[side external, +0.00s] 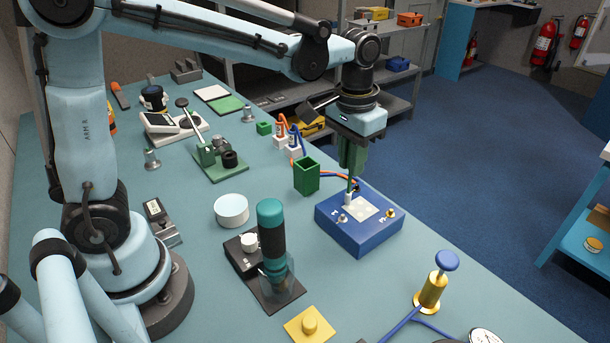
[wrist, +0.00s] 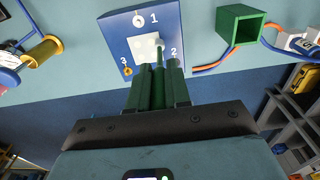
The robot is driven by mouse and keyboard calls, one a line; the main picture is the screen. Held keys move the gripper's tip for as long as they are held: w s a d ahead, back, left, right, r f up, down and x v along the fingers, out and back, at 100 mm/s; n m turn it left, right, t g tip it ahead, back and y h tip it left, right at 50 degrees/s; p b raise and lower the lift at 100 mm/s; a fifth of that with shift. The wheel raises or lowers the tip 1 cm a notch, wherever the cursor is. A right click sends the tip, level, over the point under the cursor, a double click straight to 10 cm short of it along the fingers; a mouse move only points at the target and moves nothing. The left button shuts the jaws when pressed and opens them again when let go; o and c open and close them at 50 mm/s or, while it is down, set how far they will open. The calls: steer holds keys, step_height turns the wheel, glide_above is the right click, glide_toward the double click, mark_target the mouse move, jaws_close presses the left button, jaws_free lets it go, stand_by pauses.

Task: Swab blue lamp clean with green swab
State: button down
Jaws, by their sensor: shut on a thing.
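My gripper (side external: 352,160) hangs over a blue box (side external: 350,238), shut on a green swab (side external: 350,188). The swab points down, and its white tip (wrist: 159,42) is at the edge of the box's white panel (wrist: 144,47). I cannot tell if the tip touches. In the wrist view my green gripper fingers (wrist: 164,85) flank the green stick. The box is marked 1, 2 and 3. A small metal fitting (wrist: 139,20) is by 1, and a gold one (side external: 390,212) is at the right corner. The spot by 2 is partly hidden. I cannot make out a blue lamp.
An open green holder (side external: 306,177) stands left of the box, with orange and blue cables behind it. The table's edge is just right of the box.

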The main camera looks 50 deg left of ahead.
steer(key=shift+a, duration=0.4)
steer(key=shift+r, duration=2.45)
steer(key=shift+f, duration=0.15)
steer(key=shift+d+f, duration=0.15)
steer(key=shift+f, duration=1.6)
steer(key=shift+f, duration=0.55)
steer(key=shift+d, duration=2.05)
